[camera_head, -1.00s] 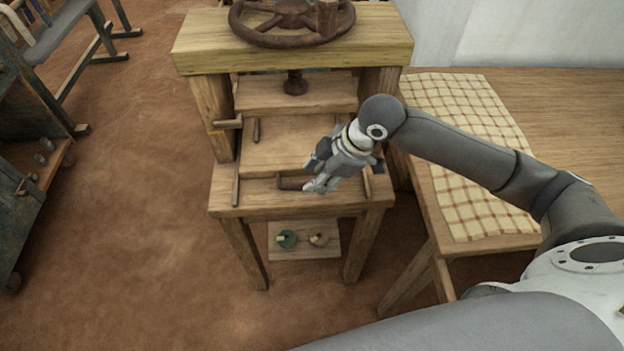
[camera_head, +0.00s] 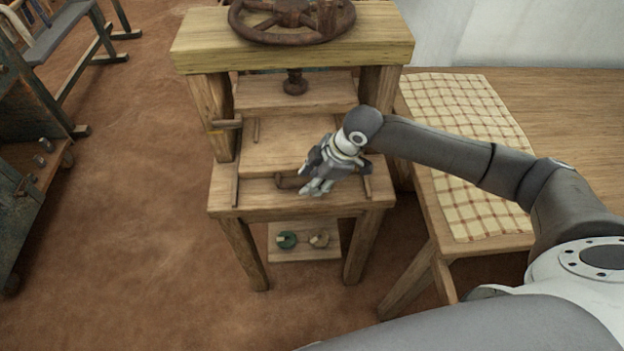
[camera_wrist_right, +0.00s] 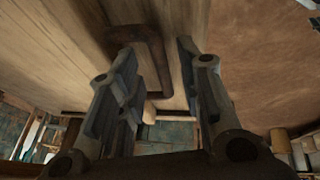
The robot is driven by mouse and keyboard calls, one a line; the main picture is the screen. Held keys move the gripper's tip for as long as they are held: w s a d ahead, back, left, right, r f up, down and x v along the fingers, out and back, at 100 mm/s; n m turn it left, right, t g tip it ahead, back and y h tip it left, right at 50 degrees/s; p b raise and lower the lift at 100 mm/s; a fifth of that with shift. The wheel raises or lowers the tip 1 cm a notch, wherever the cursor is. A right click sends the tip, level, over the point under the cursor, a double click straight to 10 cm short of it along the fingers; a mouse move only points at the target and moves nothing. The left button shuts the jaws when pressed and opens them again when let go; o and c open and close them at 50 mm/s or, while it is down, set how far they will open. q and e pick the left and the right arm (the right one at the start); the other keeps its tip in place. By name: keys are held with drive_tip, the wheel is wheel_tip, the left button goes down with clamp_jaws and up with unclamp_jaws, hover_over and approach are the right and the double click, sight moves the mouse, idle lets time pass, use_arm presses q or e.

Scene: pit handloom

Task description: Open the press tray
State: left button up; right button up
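The wooden press stands in the middle of the head view. Its press tray (camera_head: 280,143) is a flat board lying between side rails under the press plate. The tray's dark handle (camera_head: 288,182) is at its front edge, partly hidden by my right gripper (camera_head: 313,190). In the right wrist view, the two fingers of the right gripper (camera_wrist_right: 156,58) are apart, and the dark bracket-shaped handle (camera_wrist_right: 152,45) shows between and beyond them. I cannot tell whether a finger touches it. My left gripper is in neither view.
A rusty handwheel (camera_head: 292,22) tops the press. A low shelf (camera_head: 304,254) under it carries small round items. A table with a checked cloth (camera_head: 470,150) stands at the right, beneath my right arm. The brown floor at the left front is clear.

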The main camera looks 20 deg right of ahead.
drive_tip(key=shift+w+a+f, duration=0.1)
drive_tip(key=shift+f, duration=0.2)
clamp_jaws()
